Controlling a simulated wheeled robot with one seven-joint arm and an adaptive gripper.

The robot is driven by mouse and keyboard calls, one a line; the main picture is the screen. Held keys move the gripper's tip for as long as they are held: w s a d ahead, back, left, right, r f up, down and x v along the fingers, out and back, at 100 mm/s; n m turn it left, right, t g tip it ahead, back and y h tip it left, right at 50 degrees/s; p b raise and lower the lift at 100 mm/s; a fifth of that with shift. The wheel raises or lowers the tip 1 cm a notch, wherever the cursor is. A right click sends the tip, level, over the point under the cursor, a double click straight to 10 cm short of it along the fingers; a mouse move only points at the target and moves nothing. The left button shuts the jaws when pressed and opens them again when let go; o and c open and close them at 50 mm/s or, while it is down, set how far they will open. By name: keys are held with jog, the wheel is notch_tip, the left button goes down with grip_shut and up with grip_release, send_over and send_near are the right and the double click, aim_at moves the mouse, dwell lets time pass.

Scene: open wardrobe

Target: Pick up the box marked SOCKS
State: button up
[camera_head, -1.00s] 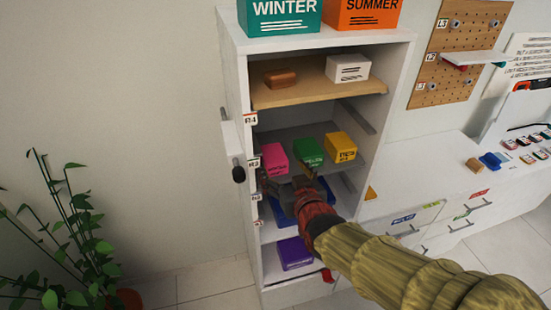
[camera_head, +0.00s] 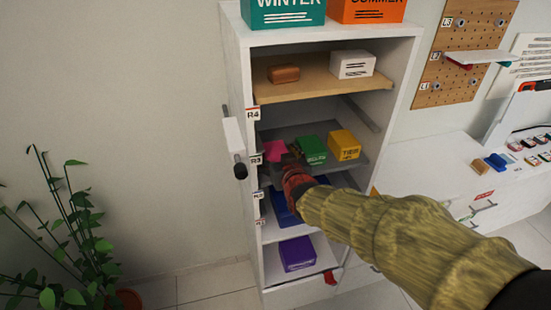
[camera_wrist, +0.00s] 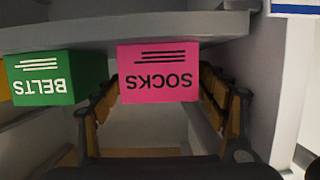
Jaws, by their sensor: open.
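The pink SOCKS box (camera_head: 275,150) stands on the grey shelf marked R3 in the open wardrobe, partly hidden behind my gripper (camera_head: 290,165). In the wrist view the SOCKS box (camera_wrist: 158,72) appears upside down in the middle of the picture. My gripper (camera_wrist: 160,85) is open, with one finger on each side of the box. I cannot tell whether the fingers touch it. The left finger in that view lies between the pink box and the green BELTS box (camera_wrist: 42,78).
The green BELTS box (camera_head: 313,150) and yellow TIES box (camera_head: 345,145) stand to the right on the same shelf. A wooden shelf (camera_head: 320,84) above holds a brown block and a white box. A purple box (camera_head: 297,253) sits below. A plant (camera_head: 75,230) stands left.

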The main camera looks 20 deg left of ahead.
jog(key=c, duration=1.3)
